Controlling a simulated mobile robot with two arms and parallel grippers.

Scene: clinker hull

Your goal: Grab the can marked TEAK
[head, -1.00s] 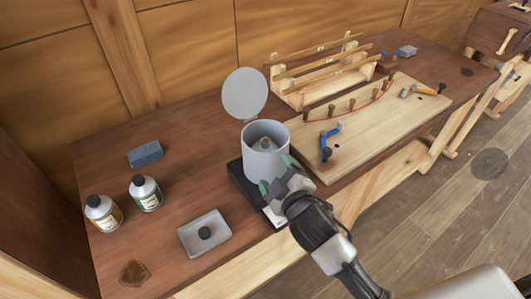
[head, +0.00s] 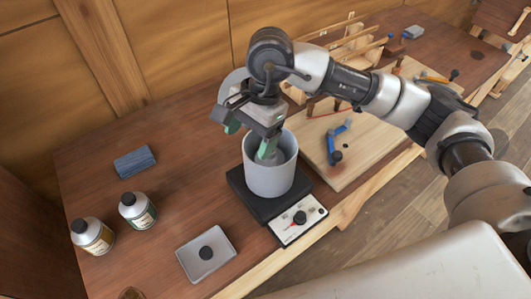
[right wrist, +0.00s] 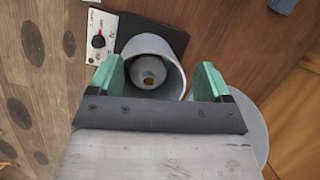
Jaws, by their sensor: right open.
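Two cans with dark caps stand upright at the left of the bench in the head view. One has an amber label (head: 93,237), the other a green label (head: 138,211); I cannot read the word on either. A grey pot (head: 270,172) stands open, and in the right wrist view a grey rounded thing with a small brown top (right wrist: 148,72) sits inside it. My right gripper (head: 250,138) is open and empty, pointing down over the pot. In the wrist view its green fingers (right wrist: 158,78) lie either side of the pot mouth. My left gripper is out of view.
The pot stands on a black heater with a white dial panel (head: 299,220). A grey tray (head: 190,262) with a dark knob and a blue block (head: 134,161) lie near the cans. A wooden board (head: 365,150) with a blue tool lies right. Bench between cans and heater is mostly clear.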

